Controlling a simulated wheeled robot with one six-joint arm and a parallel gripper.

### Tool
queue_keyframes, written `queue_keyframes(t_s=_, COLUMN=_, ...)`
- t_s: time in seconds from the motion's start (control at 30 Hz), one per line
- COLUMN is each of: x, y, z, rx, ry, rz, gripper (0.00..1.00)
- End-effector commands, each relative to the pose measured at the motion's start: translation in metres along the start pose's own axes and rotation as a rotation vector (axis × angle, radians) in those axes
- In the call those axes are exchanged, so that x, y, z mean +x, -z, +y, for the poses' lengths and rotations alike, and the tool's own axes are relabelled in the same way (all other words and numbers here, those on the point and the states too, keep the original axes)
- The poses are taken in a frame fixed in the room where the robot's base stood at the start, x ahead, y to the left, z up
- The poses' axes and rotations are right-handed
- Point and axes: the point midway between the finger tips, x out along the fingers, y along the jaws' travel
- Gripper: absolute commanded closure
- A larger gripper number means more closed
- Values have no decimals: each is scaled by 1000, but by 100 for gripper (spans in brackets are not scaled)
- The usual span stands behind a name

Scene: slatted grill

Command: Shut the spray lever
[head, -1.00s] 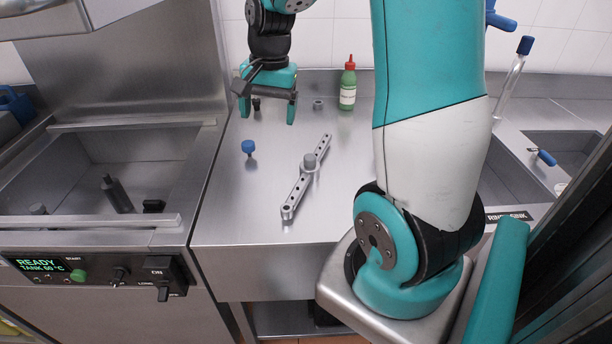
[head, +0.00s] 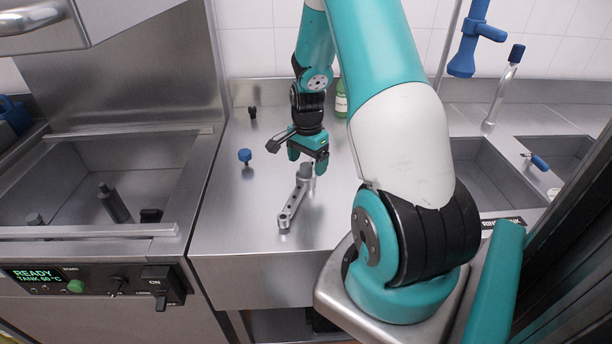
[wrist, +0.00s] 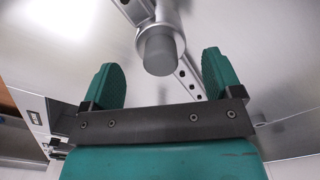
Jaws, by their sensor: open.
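My gripper (head: 307,160) is open above the steel counter, its two teal fingers pointing down. A grey metal bar with a row of holes (head: 291,209) lies on the counter beneath it. The bar carries an upright grey post (head: 306,171). In the wrist view the post (wrist: 160,50) shows between the open fingers, just beyond them; I cannot tell whether they touch it. A blue spray head (head: 464,52) hangs at the upper right, well apart from my gripper. A small blue-handled lever (head: 537,162) is by the right sink. I cannot tell which blue part is the spray lever.
A blue knob (head: 245,156) and a small black fitting (head: 252,112) stand on the counter. A green bottle (head: 341,104) is partly hidden behind my arm. A steel tank (head: 100,180) with a control panel (head: 95,284) is at left. Sinks (head: 560,150) are at right.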

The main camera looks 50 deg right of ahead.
Motion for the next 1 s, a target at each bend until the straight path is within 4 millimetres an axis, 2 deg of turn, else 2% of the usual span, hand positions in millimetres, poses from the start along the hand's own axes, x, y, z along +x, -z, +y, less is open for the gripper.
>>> queue_keyframes(t_s=0.4, x=48, y=-3, z=-1, rx=0, ry=-3, rz=-2, gripper=15)
queue_keyframes(t_s=0.67, x=52, y=-2, z=-1, rx=0, ry=0, rz=0, gripper=15)
queue_keyframes(t_s=0.9, x=52, y=-2, z=-1, rx=0, ry=0, rz=0, gripper=68)
queue_keyframes(t_s=1.0, x=51, y=-2, z=-2, rx=0, ry=0, rz=0, gripper=86)
